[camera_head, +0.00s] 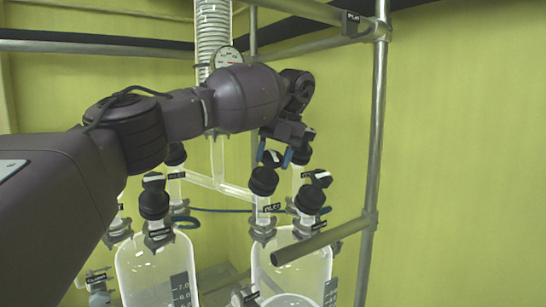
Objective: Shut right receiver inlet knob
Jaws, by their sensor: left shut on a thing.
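The right receiver (291,262) is a clear glass vessel at the lower middle of the head view. Its inlet knob (264,181) is black with a black-and-white top, above a small label that seems to read inlet. My left arm reaches across from the left. My left gripper (274,157) points down with its blue fingertips on either side of the knob's top, shut on it. The arm does not hide the knob's body. My right gripper is not in view.
Another black knob (310,199) stands close on the right, on the same receiver. The left receiver (155,270) has its own knob (153,203). A metal post (375,130) and a slanted tube (320,240) stand to the right. The far right is clear.

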